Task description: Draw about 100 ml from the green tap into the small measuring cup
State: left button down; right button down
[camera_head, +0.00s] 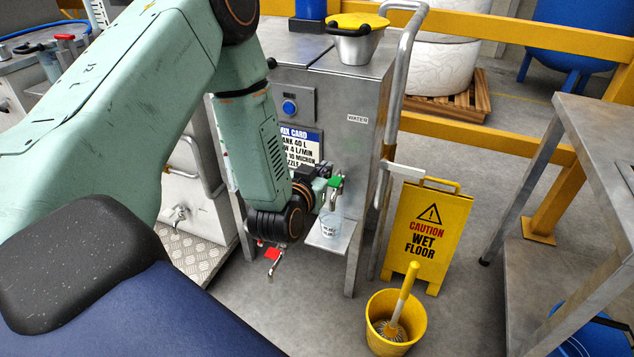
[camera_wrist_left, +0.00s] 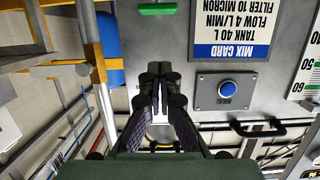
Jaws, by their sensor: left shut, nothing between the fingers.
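The green tap (camera_head: 334,182) is on the front of the grey steel cabinet (camera_head: 372,110). Its green handle also shows at the top of the left wrist view (camera_wrist_left: 157,8). A small clear measuring cup (camera_head: 331,223) stands upright on a metal shelf (camera_head: 335,244) below the tap. Whether it holds water I cannot tell. My left gripper (camera_head: 322,172) is just left of the tap, partly hidden by its own wrist. In the left wrist view its fingers (camera_wrist_left: 158,82) are together with nothing between them. My right gripper is not in view.
A blue button (camera_head: 289,107) and a mix card (camera_head: 302,143) are on the cabinet front. A red-handled tap (camera_head: 271,257) shows below my arm. A yellow wet floor sign (camera_head: 428,225) and a yellow bucket (camera_head: 380,312) with a brush stand at right. A steel table (camera_head: 590,125) is further right.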

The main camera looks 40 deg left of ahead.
aim_at(332, 181)
pick_arm(q)
jog(key=w+f+b, duration=0.2)
jog(key=f, duration=0.1)
jog(key=w+f, duration=0.1)
jog(key=f, duration=0.1)
jog(key=shift+a+b, duration=0.35)
jog(key=shift+b, duration=0.05)
jog(key=shift+r, duration=0.1)
jog(key=f, duration=0.1)
jog(key=s+f, duration=0.1)
jog(key=f, duration=0.1)
jog(key=shift+s+d, duration=0.15)
dwell(3.8)
